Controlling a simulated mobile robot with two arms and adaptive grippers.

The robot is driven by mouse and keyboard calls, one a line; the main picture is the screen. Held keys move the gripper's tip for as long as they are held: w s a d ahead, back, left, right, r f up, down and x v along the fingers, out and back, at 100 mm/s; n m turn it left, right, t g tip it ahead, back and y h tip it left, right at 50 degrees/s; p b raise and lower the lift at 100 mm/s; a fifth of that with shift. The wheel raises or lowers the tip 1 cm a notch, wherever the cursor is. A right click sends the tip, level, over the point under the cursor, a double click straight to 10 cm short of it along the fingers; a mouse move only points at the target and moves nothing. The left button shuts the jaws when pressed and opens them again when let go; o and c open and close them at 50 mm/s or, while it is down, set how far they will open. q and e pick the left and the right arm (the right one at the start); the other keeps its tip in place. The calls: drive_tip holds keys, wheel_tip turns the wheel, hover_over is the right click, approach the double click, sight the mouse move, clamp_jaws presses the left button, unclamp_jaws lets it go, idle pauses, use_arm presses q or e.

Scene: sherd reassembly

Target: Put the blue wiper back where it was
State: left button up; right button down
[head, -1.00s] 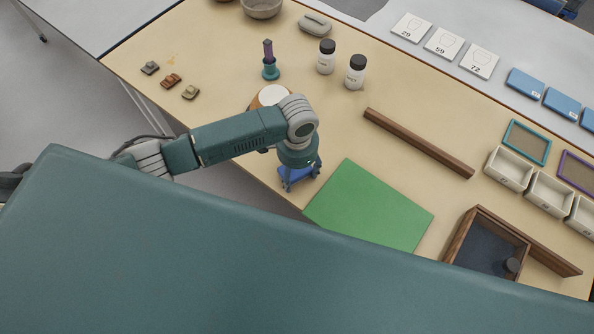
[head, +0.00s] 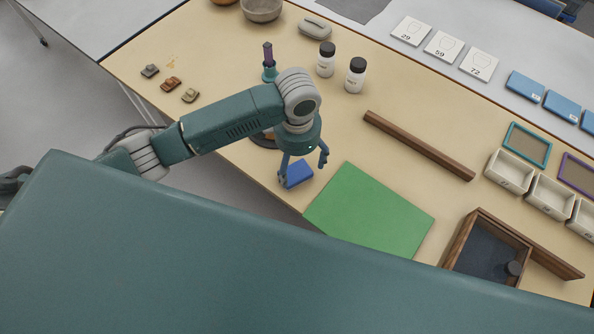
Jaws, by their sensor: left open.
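The blue wiper (head: 299,174) lies on the beige table near its front edge, just left of the green mat (head: 372,213). My left gripper (head: 303,168) is above the wiper, pointing down, with its fingers spread apart. One finger shows at the wiper's left side and the other is to the right, clear of it. Whether the left finger touches the wiper I cannot tell. My right gripper is out of view.
A wooden tray (head: 480,252) is at the right. A round object (head: 263,141) is mostly hidden by my arm.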

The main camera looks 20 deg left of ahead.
sight(298, 177)
use_arm(q)
drive_tip(key=shift+r, duration=2.25)
drive_tip(key=shift+d+f, duration=0.1)
